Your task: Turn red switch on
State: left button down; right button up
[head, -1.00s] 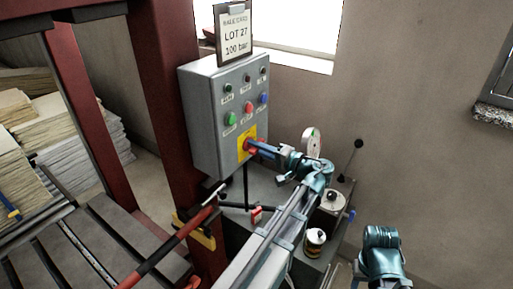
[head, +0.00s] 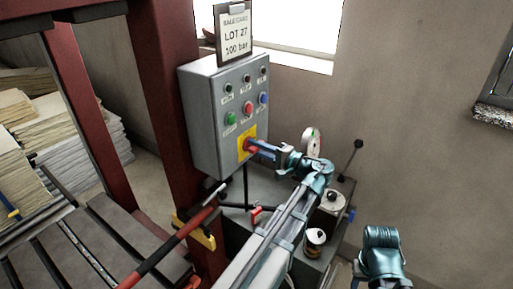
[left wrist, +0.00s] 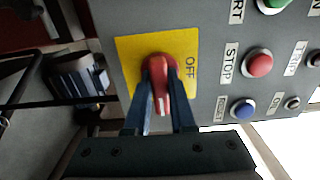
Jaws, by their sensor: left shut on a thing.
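The red switch (head: 247,146) is a rotary knob on a yellow plate, low on the grey control box. In the left wrist view the red switch (left wrist: 161,72) has a white mark at its end that points toward the bottom of the picture. The word OFF is printed on the plate to its right. My left gripper (head: 255,147) reaches the switch from the right in the head view. In the left wrist view its two dark fingers (left wrist: 159,85) are shut on the handle, one on each side.
The control box (head: 205,110) carries a green button (head: 231,118), a red button (head: 248,106) and a blue button (head: 264,98) above the switch. A sign on a clipboard (head: 236,36) stands on top. A red post (head: 172,100) is beside the box. A gauge (head: 312,141) is close behind my left wrist.

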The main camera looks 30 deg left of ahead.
pick_arm(q)
jog(key=c, duration=0.8)
grip_release()
jog(key=shift+o, duration=0.2)
jog(key=s+d, duration=0.1)
jog(key=d, duration=1.3)
jog(key=shift+a, duration=0.1)
jog(key=s+a+f+g+h, duration=0.1)
jog(key=s+f+h, duration=0.2)
jog(key=f+h, duration=0.45)
jog(key=s+f+h, duration=0.4)
jog(key=f, duration=0.7)
jog(key=s+d+f+m+h, duration=0.1)
jog(key=s+d, duration=0.3)
jog(key=d, duration=0.5)
jog(key=s+d+f+m+h, duration=0.1)
jog(key=s+d+h, duration=0.3)
jog(key=d, duration=0.5)
jog(key=shift+s+f+m, duration=0.3)
jog(key=shift+f+m, duration=0.1)
jog(key=shift+f, duration=0.3)
